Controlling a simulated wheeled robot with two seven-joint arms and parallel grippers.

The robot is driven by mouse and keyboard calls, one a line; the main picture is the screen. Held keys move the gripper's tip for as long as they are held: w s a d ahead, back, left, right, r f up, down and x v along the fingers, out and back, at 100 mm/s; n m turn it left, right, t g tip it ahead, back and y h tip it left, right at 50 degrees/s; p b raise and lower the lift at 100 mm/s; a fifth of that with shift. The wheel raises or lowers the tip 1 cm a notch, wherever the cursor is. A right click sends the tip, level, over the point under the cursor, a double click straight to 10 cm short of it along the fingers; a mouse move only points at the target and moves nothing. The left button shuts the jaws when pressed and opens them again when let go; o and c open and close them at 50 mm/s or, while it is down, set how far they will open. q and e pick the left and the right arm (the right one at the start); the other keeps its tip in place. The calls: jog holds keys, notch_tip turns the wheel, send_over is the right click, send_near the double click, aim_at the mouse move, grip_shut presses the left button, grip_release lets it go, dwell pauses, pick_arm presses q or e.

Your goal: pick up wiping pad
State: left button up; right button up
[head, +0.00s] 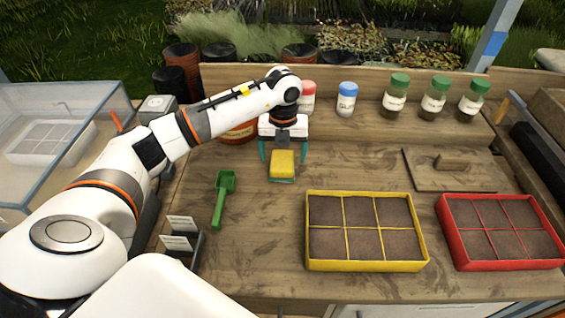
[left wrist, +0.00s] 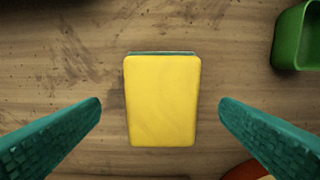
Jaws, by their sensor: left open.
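The wiping pad (head: 282,164) is a yellow block with a thin green layer, lying on the wooden bench top. In the left wrist view the pad (left wrist: 162,100) sits upright in the picture's middle, between my two green fingers. My left gripper (head: 283,158) is open above the pad, one finger on each side. In the left wrist view the left gripper (left wrist: 160,110) shows clear gaps between each fingertip and the pad, so nothing is held. My right gripper is not in the frames.
A green scoop (head: 222,200) lies left of the pad. A yellow-framed tray (head: 366,267) and a red-framed tray (head: 505,266) stand to the right. A terracotta pot (head: 238,137) is partly behind my arm. Several bottles line the back. Bench between pad and scoop is clear.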

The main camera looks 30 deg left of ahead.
aim_at(282, 159)
pick_arm(q)
jog(key=shift+a+f, duration=0.1)
jog(key=shift+f, duration=1.4)
jog(key=shift+s, duration=0.1)
jog(key=shift+c, duration=0.5)
jog(key=c, duration=1)
jog(key=shift+o, duration=0.2)
jog(key=shift+r, duration=0.1)
notch_tip(282, 159, up, 10)
jog(key=shift+f+b, duration=0.1)
jog(key=shift+b, duration=0.5)
